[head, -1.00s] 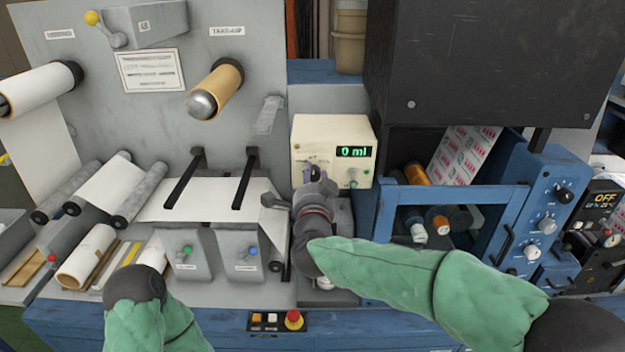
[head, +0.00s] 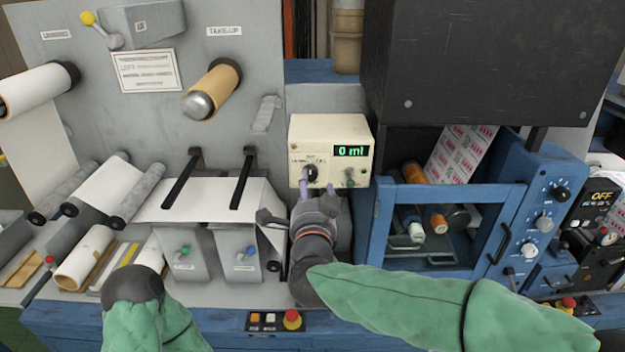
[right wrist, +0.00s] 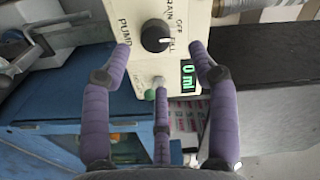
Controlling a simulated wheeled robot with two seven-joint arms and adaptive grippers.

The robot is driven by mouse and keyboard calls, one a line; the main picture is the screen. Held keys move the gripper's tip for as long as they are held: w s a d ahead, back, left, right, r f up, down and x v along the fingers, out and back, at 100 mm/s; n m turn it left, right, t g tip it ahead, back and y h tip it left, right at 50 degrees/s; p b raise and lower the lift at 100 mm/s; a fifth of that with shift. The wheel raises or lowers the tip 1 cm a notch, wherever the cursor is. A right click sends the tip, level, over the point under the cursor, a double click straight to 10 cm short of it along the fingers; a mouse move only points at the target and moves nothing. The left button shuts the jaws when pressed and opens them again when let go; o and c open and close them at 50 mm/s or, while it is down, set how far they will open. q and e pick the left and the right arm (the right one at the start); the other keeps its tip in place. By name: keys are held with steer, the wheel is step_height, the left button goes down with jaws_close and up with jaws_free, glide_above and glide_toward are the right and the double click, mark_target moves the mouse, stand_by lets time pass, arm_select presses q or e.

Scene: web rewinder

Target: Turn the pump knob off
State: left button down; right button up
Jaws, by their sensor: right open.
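The pump box (head: 297,150) is cream, with a green "0 ml" display (head: 352,151). Its round black knob (head: 311,173) is on the left of the front. In the right wrist view the knob (right wrist: 156,35) has a white pointer mark on the side toward the printed "OFF" and "FILL" labels; I cannot tell exactly which it marks. My right gripper (head: 318,188) is open in front of the box, just below the knob. In the right wrist view its purple fingers (right wrist: 160,55) are spread either side of the knob, apart from it. My left gripper is out of sight; only its green-sleeved arm shows.
A small toggle (head: 350,178) is right of the knob, under the display. A blue-framed cabinet (head: 372,240) stands close on the right. Two grey control boxes (head: 236,246) and a red button (head: 292,318) are at lower left of the pump.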

steer(key=s, duration=0.6)
stand_by(0.3)
steer(key=w+d+f+n+g+y+b, duration=0.1)
steer(key=w+f+n+g, duration=0.1)
steer(key=f, duration=0.7)
steer(key=w+f+n+g, duration=0.1)
steer(key=w+f+n, duration=0.15)
steer(key=f, duration=0.65)
steer(key=s+d+f+n+g+b, duration=0.1)
steer(key=d+f+n+g, duration=0.15)
steer(key=f, duration=0.85)
steer(key=s+d+f+n+g+b, duration=0.1)
steer(key=s+d+f+g, duration=0.15)
steer(key=f, duration=0.75)
steer(key=s+d+f+n+g+y+b, duration=0.1)
steer(key=s+f+g, duration=0.8)
steer(key=s+f, duration=1.4)
steer(key=shift+d+f+n+g+y+b, duration=0.3)
steer(key=shift+d+f+n+y, duration=0.5)
steer(key=shift+d+y, duration=0.3)
